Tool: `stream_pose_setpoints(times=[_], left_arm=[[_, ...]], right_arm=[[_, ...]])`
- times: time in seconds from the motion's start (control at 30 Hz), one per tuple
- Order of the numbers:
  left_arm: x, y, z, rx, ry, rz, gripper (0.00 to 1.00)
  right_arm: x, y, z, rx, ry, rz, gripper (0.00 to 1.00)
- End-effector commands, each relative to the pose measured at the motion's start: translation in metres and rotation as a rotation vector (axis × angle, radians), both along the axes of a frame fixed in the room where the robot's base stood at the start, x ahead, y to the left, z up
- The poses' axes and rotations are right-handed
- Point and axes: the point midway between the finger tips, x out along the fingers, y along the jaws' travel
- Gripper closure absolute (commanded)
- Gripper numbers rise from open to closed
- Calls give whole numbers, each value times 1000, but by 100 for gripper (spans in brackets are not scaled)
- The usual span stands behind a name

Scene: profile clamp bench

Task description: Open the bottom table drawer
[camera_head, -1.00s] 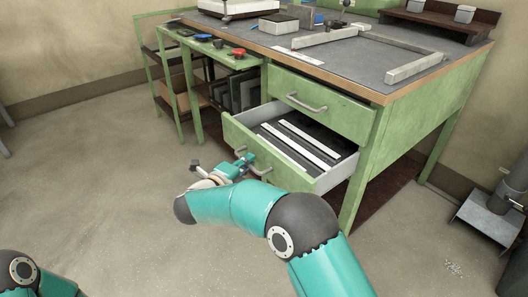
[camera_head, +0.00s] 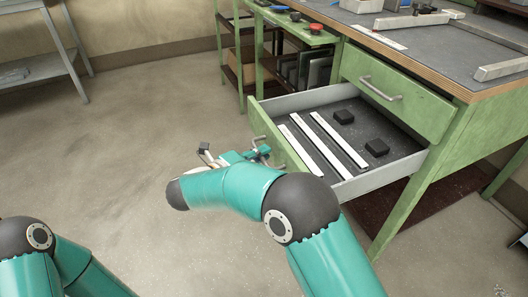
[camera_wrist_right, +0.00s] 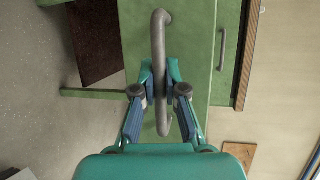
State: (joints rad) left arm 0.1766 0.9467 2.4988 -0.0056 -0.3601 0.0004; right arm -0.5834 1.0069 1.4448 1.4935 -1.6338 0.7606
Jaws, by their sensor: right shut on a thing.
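The bottom table drawer (camera_head: 385,181) stands far out from the green bench, with its grey walls and dark floor showing. My right gripper (camera_head: 256,156) is at the front of this drawer. In the right wrist view the right gripper (camera_wrist_right: 160,80) is shut on the grey bar handle (camera_wrist_right: 159,45), one finger on each side. My left gripper is out of view.
The top drawer (camera_head: 415,105) above is shut. A green side shelf (camera_head: 290,25) with small tools stands behind, left of the bench. A metal table (camera_head: 40,70) is at the far left. The floor (camera_head: 130,130) left of the drawer is clear.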

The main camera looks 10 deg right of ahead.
Motion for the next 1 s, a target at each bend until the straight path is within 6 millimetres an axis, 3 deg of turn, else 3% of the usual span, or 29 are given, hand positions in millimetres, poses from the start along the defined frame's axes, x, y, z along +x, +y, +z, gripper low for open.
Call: stream_pose_setpoints(times=[0.13, 0.17, 0.3, 0.73, 1.0], left_arm=[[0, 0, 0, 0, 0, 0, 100], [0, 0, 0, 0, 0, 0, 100], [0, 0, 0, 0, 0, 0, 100], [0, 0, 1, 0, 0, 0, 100], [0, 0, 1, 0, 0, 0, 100]], right_arm=[[2, 2, -3, 3, 1, 12, 100], [2, 2, -2, 3, 1, 12, 86], [2, 2, -2, 2, 0, 11, 63], [2, 1, 8, 2, -2, 7, 63], [3, 1, 55, 3, -13, 6, 62]])
